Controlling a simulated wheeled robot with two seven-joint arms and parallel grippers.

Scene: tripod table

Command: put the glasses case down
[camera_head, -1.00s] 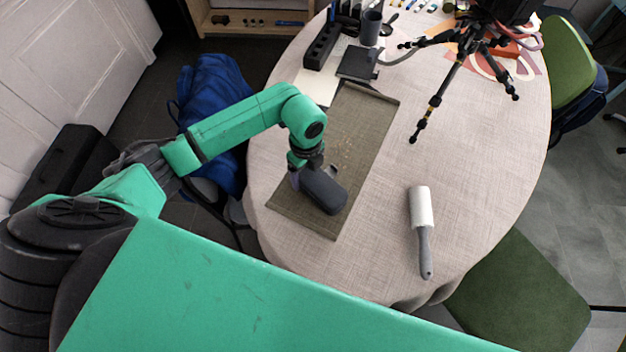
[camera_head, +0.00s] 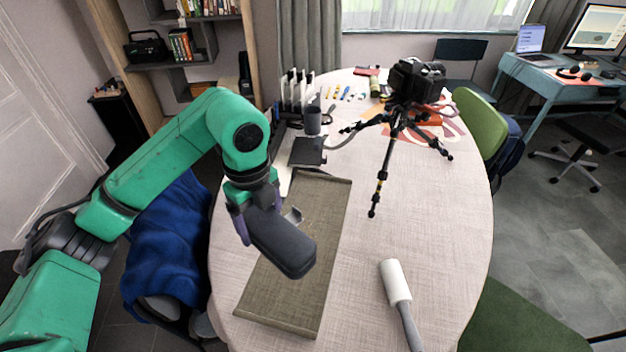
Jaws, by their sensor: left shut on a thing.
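A dark grey glasses case (camera_head: 283,243) is in my left gripper (camera_head: 262,217), which is shut on it. The case is long and rounded, with its free end pointing down and right in the picture. It shows in front of the olive-brown mat (camera_head: 322,215) on the table (camera_head: 440,220). It looks raised above the mat, though the exact gap is hard to judge. The gripper's fingers are partly hidden by the case. My right gripper is not in view.
A lint roller (camera_head: 395,282) lies right of the mat. A tripod with a camera (camera_head: 413,82) stands on the table's far side. A black tablet (camera_head: 307,151), a grey cup (camera_head: 312,121) and a file rack (camera_head: 297,90) are behind the mat. The table is bare between mat and roller.

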